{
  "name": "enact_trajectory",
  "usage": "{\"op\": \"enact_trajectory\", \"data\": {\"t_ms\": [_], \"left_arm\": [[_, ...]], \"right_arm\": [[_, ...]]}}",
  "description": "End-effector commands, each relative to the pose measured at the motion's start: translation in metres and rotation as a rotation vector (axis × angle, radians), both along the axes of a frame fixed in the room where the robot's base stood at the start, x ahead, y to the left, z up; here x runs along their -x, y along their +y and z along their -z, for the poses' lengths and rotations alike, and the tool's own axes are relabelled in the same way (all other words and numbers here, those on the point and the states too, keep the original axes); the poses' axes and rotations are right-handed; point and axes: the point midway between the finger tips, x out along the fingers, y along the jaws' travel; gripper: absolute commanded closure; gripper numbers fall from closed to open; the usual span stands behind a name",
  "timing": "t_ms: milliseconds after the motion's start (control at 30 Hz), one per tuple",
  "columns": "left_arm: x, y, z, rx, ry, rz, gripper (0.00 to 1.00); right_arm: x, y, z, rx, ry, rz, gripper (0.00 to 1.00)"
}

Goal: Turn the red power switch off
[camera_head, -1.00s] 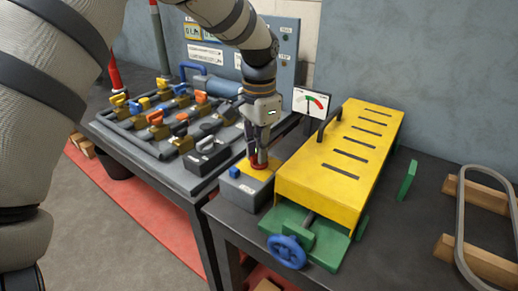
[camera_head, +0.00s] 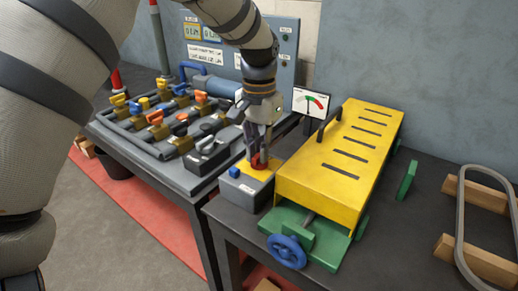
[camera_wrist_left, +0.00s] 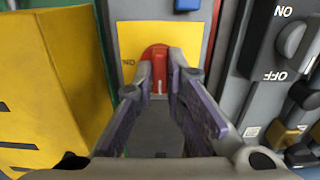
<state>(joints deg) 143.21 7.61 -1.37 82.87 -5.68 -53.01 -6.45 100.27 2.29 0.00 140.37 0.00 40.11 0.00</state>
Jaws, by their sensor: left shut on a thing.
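The red power switch (camera_head: 260,164) sits on a yellow plate on top of a small grey box (camera_head: 240,195) at the bench's near-left corner. My left gripper (camera_head: 258,158) reaches down onto it from above, with its fingers shut on the switch. In the left wrist view, the red switch (camera_wrist_left: 158,66) shows between and just beyond the purple-grey fingertips (camera_wrist_left: 160,90). Its handle points up the picture there. A dark label, partly hidden, is on the yellow plate left of it. The lower part of the switch is hidden by the fingers.
A yellow slotted cover (camera_head: 345,160) with a black handle stands close right of the switch box. A grey lever box (camera_head: 208,157) and a panel of valves stand to the left. A blue button (camera_head: 234,172) is on the switch box. A gauge (camera_head: 311,102) is behind.

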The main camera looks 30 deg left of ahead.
Motion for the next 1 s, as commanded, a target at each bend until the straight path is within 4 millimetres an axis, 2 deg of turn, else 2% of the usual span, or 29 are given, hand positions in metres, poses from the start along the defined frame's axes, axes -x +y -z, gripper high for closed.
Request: {"op": "enact_trajectory", "data": {"t_ms": [167, 200, 267, 300, 600, 667, 900, 1000], "left_arm": [[0.0, 0.0, 0.002, 0.001, 0.003, -0.002, 1.0], [0.0, 0.0, 0.002, 0.001, 0.003, -0.002, 0.84], [0.0, 0.0, 0.001, 0.001, 0.003, -0.002, 0.7], [0.0, 0.0, 0.001, 0.001, 0.003, -0.001, 0.68], [0.0, 0.0, -0.003, 0.001, 0.0, 0.0, 0.68], [-0.001, 0.0, -0.012, 0.0, -0.001, 0.0, 0.68], [-0.001, 0.0, -0.076, -0.001, -0.005, 0.0, 0.68], [-0.001, 0.0, -0.098, 0.0, -0.002, 0.0, 0.68]], "right_arm": [[0.0, 0.0, 0.0, 0.0, 0.001, 0.0, 1.0], [0.0, 0.0, 0.0, 0.0, 0.001, 0.0, 1.0], [0.0, 0.0, 0.0, 0.0, 0.001, 0.0, 1.0], [0.0, 0.0, 0.0, 0.0, 0.001, 0.0, 1.0], [0.0, 0.0, 0.0, 0.0, 0.001, 0.0, 1.0], [0.0, 0.0, 0.0, 0.0, 0.0, 0.0, 1.0], [0.0, 0.0, 0.0, 0.0, 0.0, 0.0, 1.0], [0.0, 0.0, 0.0, 0.0, 0.0, 0.0, 1.0]]}}
